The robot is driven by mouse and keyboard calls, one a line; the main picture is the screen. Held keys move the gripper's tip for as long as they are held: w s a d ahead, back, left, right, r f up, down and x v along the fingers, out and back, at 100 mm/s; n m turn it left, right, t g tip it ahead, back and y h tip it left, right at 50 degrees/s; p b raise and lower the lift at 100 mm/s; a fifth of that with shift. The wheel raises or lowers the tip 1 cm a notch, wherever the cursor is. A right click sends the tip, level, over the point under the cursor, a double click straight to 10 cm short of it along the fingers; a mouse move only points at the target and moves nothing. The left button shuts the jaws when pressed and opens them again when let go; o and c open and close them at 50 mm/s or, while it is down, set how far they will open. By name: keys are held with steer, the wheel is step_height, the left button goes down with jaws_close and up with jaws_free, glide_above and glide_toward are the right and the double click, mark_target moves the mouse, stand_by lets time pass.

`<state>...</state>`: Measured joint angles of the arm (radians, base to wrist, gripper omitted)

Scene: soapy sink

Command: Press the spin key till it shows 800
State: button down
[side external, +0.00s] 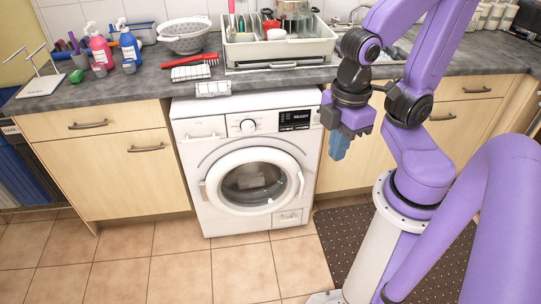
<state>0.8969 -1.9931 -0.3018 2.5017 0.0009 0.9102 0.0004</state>
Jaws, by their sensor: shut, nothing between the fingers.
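The white washing machine (206,172) stands under the counter, with a round door (252,180) that is closed. Its control panel has a round knob (248,125) and a dark display (294,118) that reads "READY" at the right. Small marks sit beside and below the display, too small to read, so I cannot make out the spin key or a spin value. My gripper (338,153) has blue fingers, is shut and empty, and points down. In the picture it is just right of the machine's front, below panel height. I cannot tell its exact distance from the machine.
On the counter (140,85) are a colander (185,36), spray bottles (129,44), a red brush (197,61) and a dish rack (280,50). Wooden cabinets (105,172) flank the machine. A dark dotted mat (340,232) lies on the tiled floor, and the floor before the machine is clear.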

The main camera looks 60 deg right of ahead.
mark_target(302, 127)
steer(key=w+d+f+m+t, duration=0.2)
steer(key=w+f, duration=0.3)
steer(key=w, duration=0.6)
steer(key=w+d+f+m+t, duration=0.1)
steer(key=w+d+f+m, duration=0.3)
steer(key=w, duration=0.7)
steer(key=w+d+f+m+t+y, duration=0.1)
steer(key=w+d+f+t, duration=0.1)
steer(key=w+d+f, duration=0.65)
steer(key=s+d+f+m+t+h, duration=0.1)
steer(key=s+d+f+m+t, duration=0.2)
steer(key=s+d+f+m, duration=0.2)
steer(key=s+d+f+m+t+h, duration=0.2)
steer(key=s+d+f+m+t, duration=0.2)
steer(key=d+f, duration=0.6)
steer(key=shift+s+d+m, duration=0.4)
steer(key=shift+s+d, duration=0.7)
steer(key=shift+d, duration=0.05)
steer(key=shift+w+f, duration=0.1)
steer(key=shift+w, duration=0.05)
steer(key=shift+w+d, duration=3)
steer(key=shift+d, duration=0.05)
steer(key=shift+w+d, duration=0.15)
